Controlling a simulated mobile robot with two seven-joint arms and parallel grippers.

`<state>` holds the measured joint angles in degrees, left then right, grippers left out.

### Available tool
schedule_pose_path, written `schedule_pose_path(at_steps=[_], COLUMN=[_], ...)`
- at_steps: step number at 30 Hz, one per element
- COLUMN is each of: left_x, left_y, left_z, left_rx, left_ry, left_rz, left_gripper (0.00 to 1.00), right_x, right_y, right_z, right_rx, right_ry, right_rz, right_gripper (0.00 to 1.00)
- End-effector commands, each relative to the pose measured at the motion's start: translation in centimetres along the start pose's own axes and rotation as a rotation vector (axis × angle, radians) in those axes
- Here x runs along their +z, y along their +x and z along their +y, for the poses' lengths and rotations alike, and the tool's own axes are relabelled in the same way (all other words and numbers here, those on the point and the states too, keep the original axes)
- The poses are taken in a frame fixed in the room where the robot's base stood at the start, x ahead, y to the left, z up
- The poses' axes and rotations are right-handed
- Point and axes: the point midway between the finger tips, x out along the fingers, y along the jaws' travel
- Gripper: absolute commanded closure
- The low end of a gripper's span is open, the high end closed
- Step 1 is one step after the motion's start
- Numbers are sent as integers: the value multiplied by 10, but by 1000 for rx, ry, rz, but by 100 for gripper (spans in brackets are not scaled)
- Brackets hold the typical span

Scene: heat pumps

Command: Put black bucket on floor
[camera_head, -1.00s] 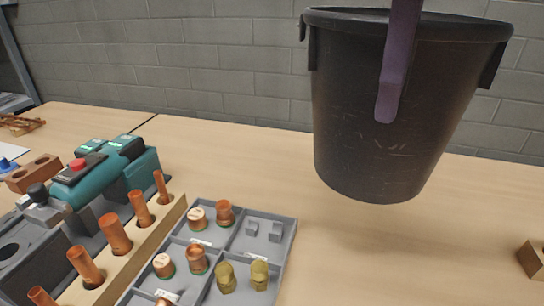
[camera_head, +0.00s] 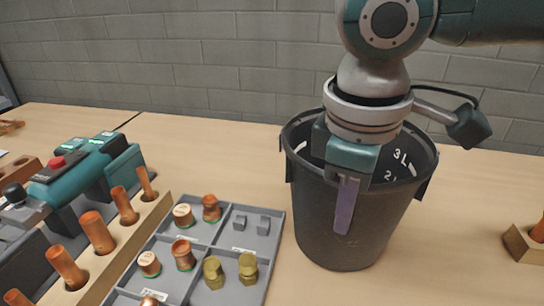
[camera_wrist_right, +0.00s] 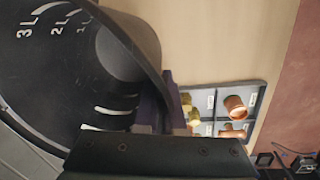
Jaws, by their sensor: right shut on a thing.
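The black bucket (camera_head: 350,225) is upright at the right of centre in the head view, over the wooden table (camera_head: 440,260). Whether its base touches the tabletop is hard to tell. My right gripper (camera_head: 345,190) comes down from above and is shut on the bucket's near rim. One purple finger lies against the outside of the wall; the other is hidden inside. The right wrist view shows the bucket's inside (camera_wrist_right: 75,70) with litre marks, and the gripper (camera_wrist_right: 160,112) at its rim. My left gripper is not in view.
A grey divided tray (camera_head: 277,228) with copper and brass fittings lies close left of the bucket. A wooden rack (camera_head: 135,235) with copper tubes and a teal machine (camera_head: 90,180) stand farther left. A wooden block (camera_head: 525,243) is at the right edge.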

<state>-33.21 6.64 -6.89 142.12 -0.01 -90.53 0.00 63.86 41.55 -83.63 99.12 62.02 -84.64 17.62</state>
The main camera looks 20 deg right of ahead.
Motion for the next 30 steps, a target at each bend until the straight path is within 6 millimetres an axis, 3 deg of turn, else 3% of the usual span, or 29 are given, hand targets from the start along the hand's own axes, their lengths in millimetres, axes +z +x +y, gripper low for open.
schedule_pose_path(at_steps=[6,7,14,23,30], left_x=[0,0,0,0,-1], left_y=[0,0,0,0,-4], left_z=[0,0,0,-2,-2], left_rx=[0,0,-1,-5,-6], left_ry=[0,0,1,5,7], left_rz=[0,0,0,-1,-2], left_gripper=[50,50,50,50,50], right_x=[0,0,0,0,-2], right_y=[1,1,1,-2,-42], right_z=[0,0,0,0,1], right_rx=[1,0,0,0,1], right_ry=[0,0,0,0,-1], right_rz=[1,1,1,1,6], right_gripper=[100,91,65,64,64])
